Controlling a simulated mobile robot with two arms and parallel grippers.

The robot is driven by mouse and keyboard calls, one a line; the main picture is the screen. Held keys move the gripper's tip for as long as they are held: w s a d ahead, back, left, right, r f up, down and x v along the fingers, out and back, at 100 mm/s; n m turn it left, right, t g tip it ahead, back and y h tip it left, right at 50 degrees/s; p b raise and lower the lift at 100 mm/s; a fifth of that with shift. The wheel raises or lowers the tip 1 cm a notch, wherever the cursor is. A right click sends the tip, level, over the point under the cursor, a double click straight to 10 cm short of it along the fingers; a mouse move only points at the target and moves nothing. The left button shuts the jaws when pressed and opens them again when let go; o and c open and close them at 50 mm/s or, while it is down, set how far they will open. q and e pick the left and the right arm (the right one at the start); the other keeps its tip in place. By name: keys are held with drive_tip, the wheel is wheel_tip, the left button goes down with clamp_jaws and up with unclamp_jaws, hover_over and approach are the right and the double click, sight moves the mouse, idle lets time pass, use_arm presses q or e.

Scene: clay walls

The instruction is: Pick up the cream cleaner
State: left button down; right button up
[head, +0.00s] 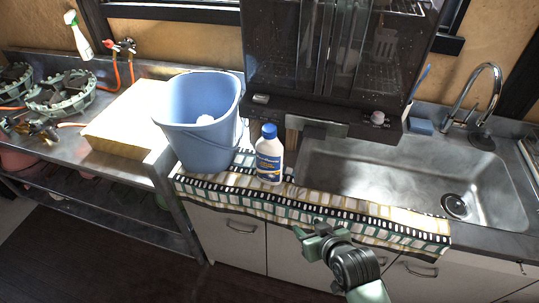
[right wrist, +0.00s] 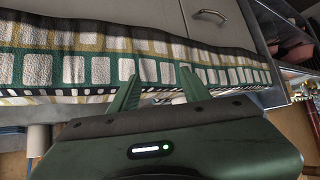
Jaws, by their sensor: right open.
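The cream cleaner (head: 269,158) is a white bottle with a blue cap and a blue label. It stands upright on a patterned cloth at the counter's front edge, just right of a blue bucket. My right gripper (head: 307,229) is in front of the counter, below and to the right of the bottle, apart from it. In the right wrist view its two green fingers (right wrist: 158,88) are spread with nothing between them, facing the hanging cloth. My left gripper is not in view.
The blue bucket (head: 196,125) stands close beside the bottle. The patterned cloth (head: 340,212) hangs over the counter edge. A dark dish rack (head: 335,65) stands behind, and a metal sink (head: 400,175) lies to the right. A spray bottle (head: 79,38) stands at the far left.

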wheel_tip(320, 180, up, 7)
drive_tip(key=w+a+t, duration=0.2)
drive_tip(key=w, duration=0.1)
drive_tip(key=n+t+y, duration=0.1)
drive_tip(key=t+y, duration=0.3)
drive_tip(key=t, duration=0.1)
approach(271, 137)
drive_tip(key=x, duration=0.6)
drive_tip(key=shift+w+a+f, duration=0.15)
drive_tip(key=shift+w+f, duration=0.2)
drive_tip(key=shift+f, duration=0.05)
drive_tip(key=shift+w+a+r+p, duration=0.2)
drive_tip(key=shift+w+a+p, duration=0.05)
drive_tip(key=shift+w, duration=0.3)
drive_tip(key=shift+w+a+r+p, duration=0.15)
drive_tip(key=shift+w+a+p, duration=0.05)
drive_tip(key=shift+w, duration=0.4)
drive_tip(key=shift+p+x, duration=0.8)
drive_tip(key=shift+x, duration=2.1)
drive_tip(key=shift+d+r, duration=0.1)
drive_tip(key=shift+d, duration=0.1)
drive_tip(key=shift+c, duration=0.4)
clamp_jaws()
drive_tip(key=shift+r, duration=0.15)
